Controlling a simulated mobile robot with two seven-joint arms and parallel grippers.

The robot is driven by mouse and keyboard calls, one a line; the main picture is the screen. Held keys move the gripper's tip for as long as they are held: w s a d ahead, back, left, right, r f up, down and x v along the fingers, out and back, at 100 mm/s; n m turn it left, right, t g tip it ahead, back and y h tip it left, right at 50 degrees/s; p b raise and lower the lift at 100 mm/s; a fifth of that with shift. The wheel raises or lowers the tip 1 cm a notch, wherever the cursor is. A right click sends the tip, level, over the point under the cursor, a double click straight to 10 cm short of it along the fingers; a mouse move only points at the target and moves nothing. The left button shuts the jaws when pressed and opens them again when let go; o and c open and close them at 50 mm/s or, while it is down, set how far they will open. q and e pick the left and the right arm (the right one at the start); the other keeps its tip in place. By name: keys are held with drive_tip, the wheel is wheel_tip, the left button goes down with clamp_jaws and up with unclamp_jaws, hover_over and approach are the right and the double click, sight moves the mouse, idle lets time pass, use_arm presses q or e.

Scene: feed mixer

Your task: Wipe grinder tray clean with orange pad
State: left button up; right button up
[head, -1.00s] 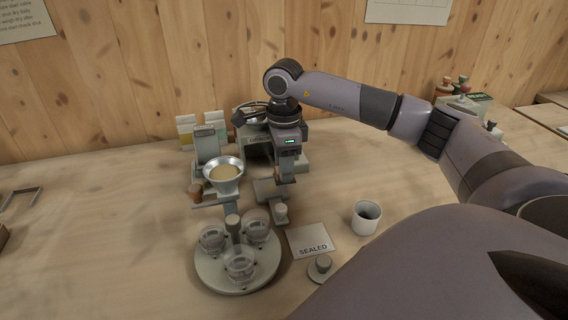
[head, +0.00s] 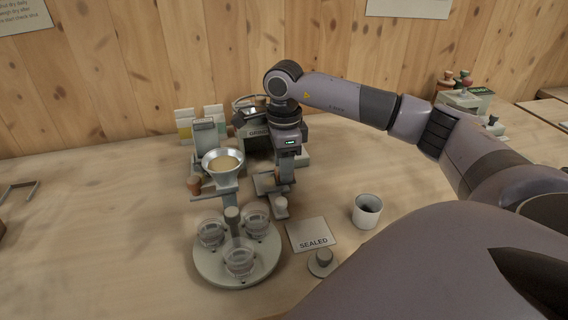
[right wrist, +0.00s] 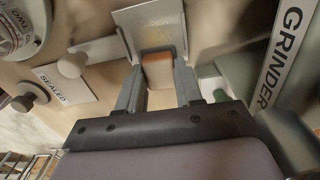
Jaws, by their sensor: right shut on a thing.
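My right gripper (right wrist: 158,88) is shut on the orange pad (right wrist: 158,72), held between its two fingers. In the head view the right gripper (head: 284,184) points down at the front of the grinder (head: 259,133). The grinder tray (right wrist: 150,18) is a pale grey plate with raised edges, just beyond the pad in the right wrist view. The pad's far end is at or over the tray; I cannot tell whether it touches. In the head view the tray (head: 264,184) is partly hidden by the gripper. My left gripper is not in view.
A funnel bowl of tan powder (head: 223,165) stands left of the grinder. In front are a round carousel with glass cups (head: 237,281), a SEALED card (head: 310,234), a small knobbed weight (head: 323,262) and a white cup (head: 367,211). The bench's left side is mostly clear.

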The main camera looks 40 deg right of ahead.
drive_tip(key=shift+w+a+r+p, duration=0.1)
drive_tip(key=shift+w+a+p, duration=0.15)
drive_tip(key=shift+a, duration=0.3)
drive_tip(key=shift+w+a+r+p, duration=0.15)
drive_tip(key=shift+w+a, duration=0.2)
drive_tip(key=shift+a, duration=0.2)
drive_tip(key=shift+w+a+f, duration=0.15)
drive_tip(key=shift+w+a, duration=0.3)
drive_tip(key=shift+a, duration=0.4)
drive_tip(key=shift+w+a+f, duration=0.1)
drive_tip(key=shift+w+a, duration=0.35)
drive_tip(key=shift+a, duration=0.35)
drive_tip(key=shift+f, duration=0.1)
drive_tip(key=shift+s+d+r, duration=0.1)
drive_tip(key=shift+s+d, duration=0.4)
drive_tip(key=shift+d, duration=0.45)
drive_tip(key=shift+s+d+r, duration=0.1)
drive_tip(key=shift+s+d, duration=0.4)
drive_tip(key=shift+d, duration=0.4)
drive_tip(key=shift+s+d, duration=0.5)
drive_tip(key=shift+d, duration=0.45)
drive_tip(key=shift+r+p, duration=2.6)
drive_tip(key=shift+r, duration=0.4)
drive_tip(key=shift+r, duration=0.15)
